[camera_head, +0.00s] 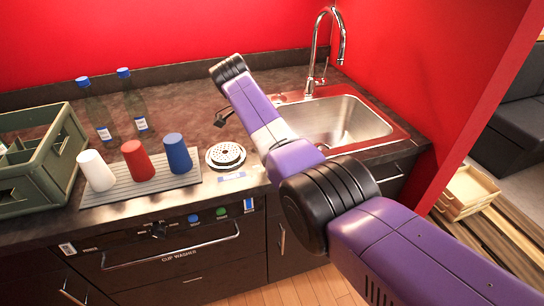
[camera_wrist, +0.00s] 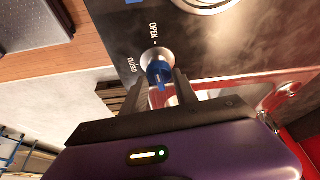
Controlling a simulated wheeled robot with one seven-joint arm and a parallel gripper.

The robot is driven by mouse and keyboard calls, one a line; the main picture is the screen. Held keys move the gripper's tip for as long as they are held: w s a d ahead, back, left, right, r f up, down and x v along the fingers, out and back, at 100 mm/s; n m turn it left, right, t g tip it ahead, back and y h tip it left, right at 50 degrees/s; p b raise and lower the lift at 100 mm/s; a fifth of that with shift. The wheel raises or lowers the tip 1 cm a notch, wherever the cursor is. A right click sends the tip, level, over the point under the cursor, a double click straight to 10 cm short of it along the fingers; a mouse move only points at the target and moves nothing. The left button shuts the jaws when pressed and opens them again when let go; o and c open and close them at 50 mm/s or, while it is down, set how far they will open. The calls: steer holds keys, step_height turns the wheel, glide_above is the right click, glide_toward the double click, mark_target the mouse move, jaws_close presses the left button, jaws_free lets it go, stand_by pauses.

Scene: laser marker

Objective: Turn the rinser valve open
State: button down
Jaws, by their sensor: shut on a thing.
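The rinser valve has a blue handle (camera_wrist: 158,71) on a round metal base, set in a dark panel in the wrist view. The word OPEN is printed above it and CLOSED to its left. The handle's visible end points down the picture, towards my gripper, away from the OPEN label. My gripper (camera_wrist: 159,78) is shut on the handle, one dark finger on each side. In the head view my arm reaches over the counter beside the sink and covers the valve. The round rinser plate (camera_head: 226,155) is left of my arm.
The steel sink (camera_head: 340,122) with a tall faucet (camera_head: 318,55) is right of my arm. White, red and blue cups (camera_head: 138,161) stand on a ribbed mat at left.

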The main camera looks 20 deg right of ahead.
steer(key=shift+f+m+g+b, duration=0.1)
steer(key=shift+m+g+b, duration=0.2)
steer(key=shift+m+b, duration=0.45)
steer(key=shift+d+b, duration=0.1)
steer(key=shift+b, duration=0.2)
steer(key=c, duration=1)
jaws_free()
steer(key=shift+r, duration=0.2)
steer(key=v, duration=0.7)
steer(key=shift+r+b, duration=0.35)
